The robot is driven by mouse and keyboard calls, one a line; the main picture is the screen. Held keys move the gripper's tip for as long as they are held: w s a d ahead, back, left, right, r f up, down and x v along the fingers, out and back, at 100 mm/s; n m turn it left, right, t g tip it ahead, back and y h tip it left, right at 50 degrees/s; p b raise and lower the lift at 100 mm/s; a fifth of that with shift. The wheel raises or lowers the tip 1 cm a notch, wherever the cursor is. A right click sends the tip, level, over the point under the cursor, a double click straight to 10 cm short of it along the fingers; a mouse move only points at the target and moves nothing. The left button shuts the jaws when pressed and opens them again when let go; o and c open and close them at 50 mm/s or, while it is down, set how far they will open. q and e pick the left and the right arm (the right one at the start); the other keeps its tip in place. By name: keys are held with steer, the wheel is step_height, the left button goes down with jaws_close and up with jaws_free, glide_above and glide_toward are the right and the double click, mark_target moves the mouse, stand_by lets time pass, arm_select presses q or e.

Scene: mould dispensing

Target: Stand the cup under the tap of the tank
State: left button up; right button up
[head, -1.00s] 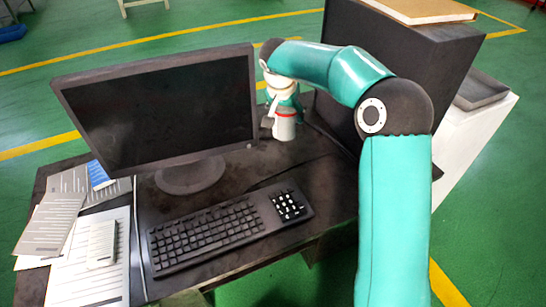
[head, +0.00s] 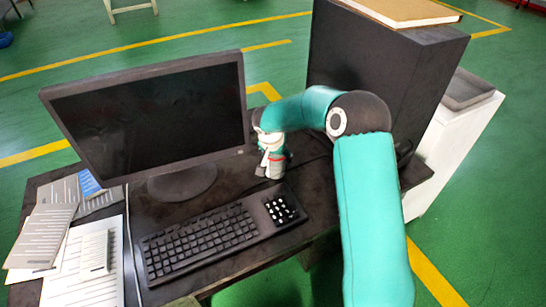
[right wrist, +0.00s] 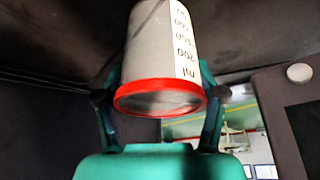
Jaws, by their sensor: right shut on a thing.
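The cup (right wrist: 155,50) is whitish with a red rim and printed measuring marks. It fills the upper middle of the right wrist view. My right gripper (right wrist: 160,104) is shut on it, one teal and dark finger at each side near the rim. In the head view the cup (head: 275,170) shows small and partly hidden under my right gripper (head: 271,158), between the monitor stand and the keyboard's far right corner. I cannot tell whether its base touches the desk. My left gripper is out of view. I cannot make out a tank or tap.
A monitor (head: 150,115) stands left of the cup. A keyboard (head: 200,243) lies in front, papers (head: 85,262) at the left. A big black box (head: 385,70) with a book (head: 405,10) on top stands behind my right arm. A white cabinet (head: 445,150) stands at the right.

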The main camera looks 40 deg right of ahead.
steer(key=o, duration=1)
steer(key=shift+r, duration=0.1)
